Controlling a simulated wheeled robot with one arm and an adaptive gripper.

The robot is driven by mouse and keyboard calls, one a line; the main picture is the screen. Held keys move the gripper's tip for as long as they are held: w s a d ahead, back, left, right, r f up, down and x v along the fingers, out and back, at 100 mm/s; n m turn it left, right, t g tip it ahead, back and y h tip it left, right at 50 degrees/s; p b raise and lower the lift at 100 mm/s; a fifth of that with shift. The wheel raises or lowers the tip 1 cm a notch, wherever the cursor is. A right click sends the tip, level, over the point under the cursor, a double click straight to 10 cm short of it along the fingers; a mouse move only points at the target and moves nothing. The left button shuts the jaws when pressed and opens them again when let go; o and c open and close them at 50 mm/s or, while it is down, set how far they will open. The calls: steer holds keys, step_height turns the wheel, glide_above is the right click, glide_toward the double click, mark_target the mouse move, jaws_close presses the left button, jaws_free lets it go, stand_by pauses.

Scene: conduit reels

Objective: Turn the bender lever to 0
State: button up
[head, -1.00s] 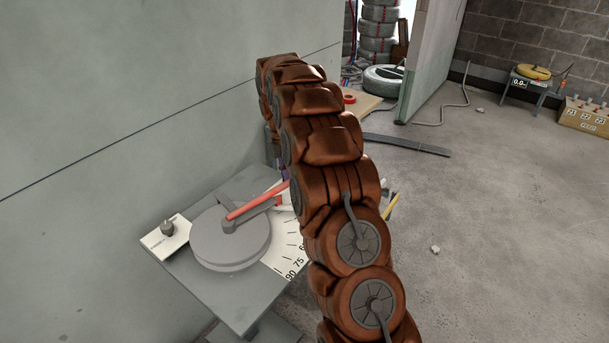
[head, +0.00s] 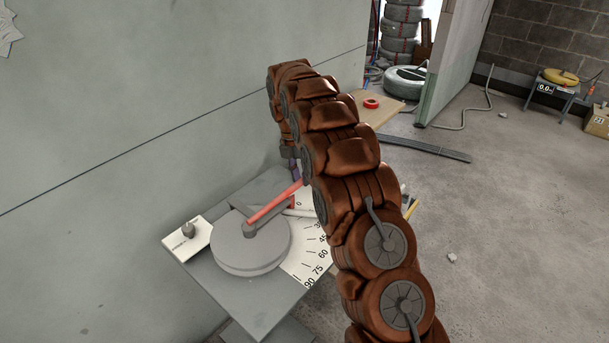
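The bender (head: 250,262) stands on a grey table by the wall, with a round grey disc and a white angle scale (head: 300,262). Its lever (head: 272,204) has a red handle and a grey arm, and points up and right from the disc. The lever's outer end lies close to the 0 mark (head: 299,204). The higher marks, up to 90, run down the scale toward the front. My brown arm arches over the scale's right side. Its far end, with my gripper (head: 292,163), comes down behind the handle's tip; the fingers are mostly hidden, and contact cannot be told.
The wall (head: 120,120) is close behind the bender. A board with red tape (head: 371,103), stacked reels (head: 400,30) and a stool with a yellow item (head: 560,78) stand farther back. Floor at right is mostly clear.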

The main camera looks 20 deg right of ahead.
steer(key=o, duration=0.3)
steer(key=shift+w+a, duration=0.15)
steer(key=shift+a, duration=0.05)
steer(key=shift+o, duration=0.5)
steer(key=shift+d, duration=0.1)
steer(key=shift+r, duration=0.1)
step_height(320, 180, up, 7)
steer(key=w, duration=0.1)
steer(key=shift+a, duration=0.4)
steer(key=shift+r, duration=0.15)
